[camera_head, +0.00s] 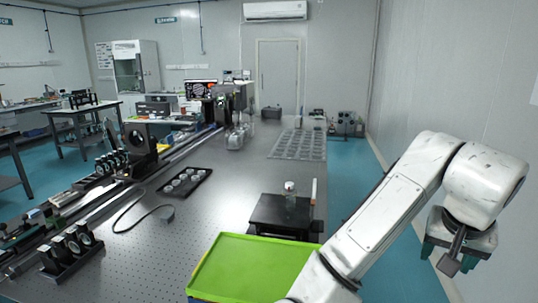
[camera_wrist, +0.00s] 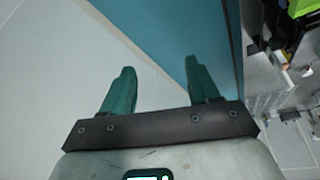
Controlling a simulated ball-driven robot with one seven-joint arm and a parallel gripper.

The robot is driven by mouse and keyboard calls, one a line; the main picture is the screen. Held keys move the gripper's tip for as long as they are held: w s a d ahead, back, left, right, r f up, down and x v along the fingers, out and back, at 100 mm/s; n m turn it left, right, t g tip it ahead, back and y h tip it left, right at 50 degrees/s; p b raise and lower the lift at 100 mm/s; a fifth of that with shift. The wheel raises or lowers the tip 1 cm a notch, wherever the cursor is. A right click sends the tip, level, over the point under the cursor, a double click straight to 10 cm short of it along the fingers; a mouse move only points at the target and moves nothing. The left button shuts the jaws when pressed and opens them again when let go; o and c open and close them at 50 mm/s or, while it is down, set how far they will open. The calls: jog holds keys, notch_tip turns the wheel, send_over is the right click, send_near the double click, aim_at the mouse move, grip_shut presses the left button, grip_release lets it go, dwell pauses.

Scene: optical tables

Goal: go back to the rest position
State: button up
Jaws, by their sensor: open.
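My gripper (camera_wrist: 160,85) shows in the wrist view with its two green fingers spread well apart and nothing between them. In the head view my white arm reaches up from the bottom and bends over at the right. My gripper (camera_head: 450,265) hangs there at the lower right, off the right side of the optical table (camera_head: 235,190). It is apart from the table and touches nothing that I can see.
A green tray (camera_head: 250,270) lies at the table's near end. Behind it stands a black platform (camera_head: 270,212) with a small glass jar (camera_head: 290,192). A black holder with round parts (camera_head: 185,181) lies further left. The wall (camera_head: 450,80) is at the right, with blue floor (camera_head: 390,230) between.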

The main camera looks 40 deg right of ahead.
jog(key=w+a+f+n+t, duration=0.1)
jog(key=w+a+f+n, duration=0.15)
jog(key=f, duration=0.35)
jog(key=w+a+f+n+h, duration=0.1)
jog(key=w+a+f+n, duration=0.1)
jog(key=f+n, duration=0.3)
jog(key=w+a+f+n+t, duration=0.1)
jog(key=w+a+f+n, duration=0.15)
jog(key=f, duration=0.45)
jog(key=s+a+f+n+g+y, duration=0.1)
jog(key=s+a+f+n+y, duration=0.1)
jog(key=s+a+f, duration=0.3)
jog(key=s+a+f+n+g+y, duration=0.1)
jog(key=s+a+f+y, duration=0.1)
jog(key=s+a+f, duration=0.3)
jog(key=a+f, duration=0.4)
jog(key=a, duration=0.2)
jog(key=shift+s+a+f+n+y, duration=0.2)
jog(key=shift+f+n+y, duration=0.1)
jog(key=shift+n+y, duration=0.1)
jog(key=shift+d, duration=0.1)
